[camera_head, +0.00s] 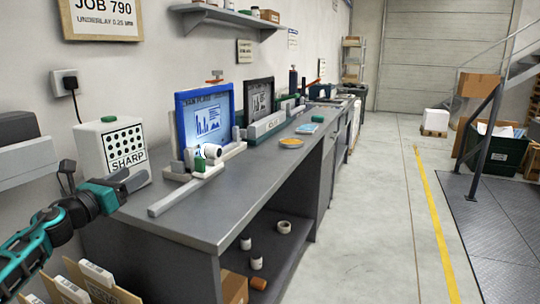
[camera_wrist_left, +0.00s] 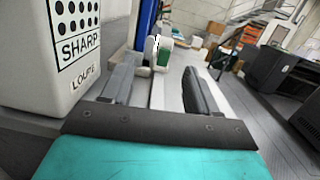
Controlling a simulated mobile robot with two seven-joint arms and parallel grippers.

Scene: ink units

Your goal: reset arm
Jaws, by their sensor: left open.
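My left arm comes in from the left in the head view, and my left gripper (camera_head: 130,180) is in front of the white SHARP box at the near left end of the grey bench. In the left wrist view the two dark fingers of the left gripper (camera_wrist_left: 160,85) stand wide apart. Nothing is held between them. A white and green object (camera_wrist_left: 163,52) shows beyond the gap, apart from the fingers. My right gripper is in neither view.
The white SHARP box (camera_head: 110,150) stands close to the left gripper; it also shows in the left wrist view (camera_wrist_left: 75,45). A blue-framed panel (camera_head: 205,120) stands on the grey bench (camera_head: 240,195). An orange dish (camera_head: 291,142) lies farther along. The floor to the right is largely clear.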

